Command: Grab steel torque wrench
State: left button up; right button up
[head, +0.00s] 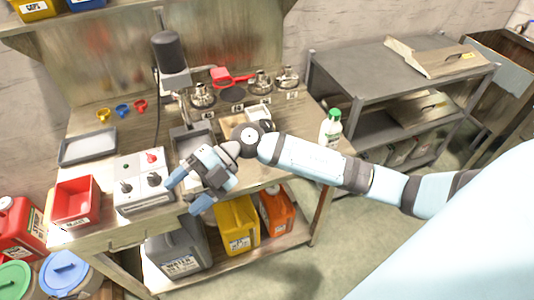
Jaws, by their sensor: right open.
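I cannot make out a steel torque wrench in the head view; it may be hidden behind my arm or out of frame. My right gripper (183,197) is open over the front of the metal workbench (105,232), just right of a white control box (142,186) with black knobs and a red button. Its fingers point left and down, and I see nothing between them. My right forearm crosses the bench's right side and hides part of its top. My left gripper is not in view.
A red bin (75,203) and a grey tray (88,148) sit on the bench's left. Several metal pots (203,96) and a red tool (231,79) stand at the back. A green-capped bottle (330,129) stands at the right edge. Jugs (237,224) fill the lower shelf.

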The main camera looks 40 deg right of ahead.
jog(key=w+d+f+h+b, duration=0.2)
jog(key=w+d+f+h, duration=0.1)
jog(key=w+d+h, duration=0.3)
jog(key=m+t+h+b, duration=0.2)
jog(key=m+t+h, duration=0.3)
jog(key=h, duration=0.8)
send_near(266, 123)
jog(key=shift+m+g, duration=0.3)
jog(key=shift+m, duration=0.2)
jog(key=x, duration=0.3)
jog(key=w+p+x, duration=0.1)
jog(key=x, duration=0.2)
jog(key=shift+w+d+f, duration=0.15)
jog(key=shift+w+d, duration=0.05)
jog(key=shift+d, duration=0.15)
jog(key=x, duration=0.3)
jog(key=s+p+x, duration=0.1)
jog(key=shift+w+a+f, duration=0.1)
jog(key=shift+w+f, duration=0.05)
jog(key=shift+f, duration=0.4)
jog(key=shift+w+f, duration=0.1)
jog(key=shift+f, duration=0.25)
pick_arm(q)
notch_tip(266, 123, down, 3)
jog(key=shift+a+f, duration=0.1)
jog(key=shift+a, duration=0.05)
pick_arm(e)
jog(key=shift+c, duration=0.5)
